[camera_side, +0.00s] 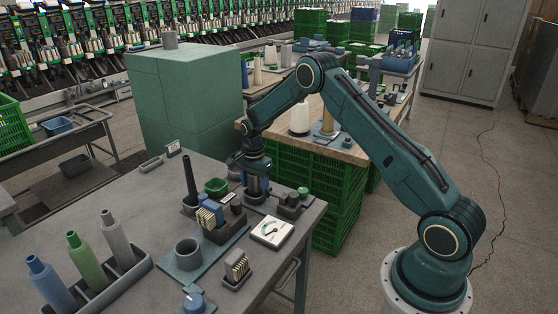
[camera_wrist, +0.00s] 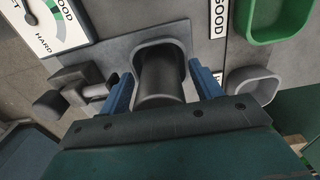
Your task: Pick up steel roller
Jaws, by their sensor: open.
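The dark cylinder that looks like the steel roller (camera_wrist: 160,82) stands in a grey rounded holder (camera_wrist: 177,44) in the wrist view. My gripper (camera_wrist: 160,69) is open, with one blue finger on each side of the roller and holder. I cannot tell whether either finger touches. In the side view my gripper (camera_side: 256,181) is low over the grey table, pointing down at the holder. The roller is mostly hidden there by the gripper.
A dial gauge (camera_side: 271,231) lies close in front, beside a dark block fixture (camera_side: 290,206). A green bin (camera_side: 216,187) and a tall dark tube (camera_side: 189,176) stand left. A rack with coloured cones (camera_side: 97,283) sits front left. A grey bin (camera_wrist: 252,90) is right of the fingers.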

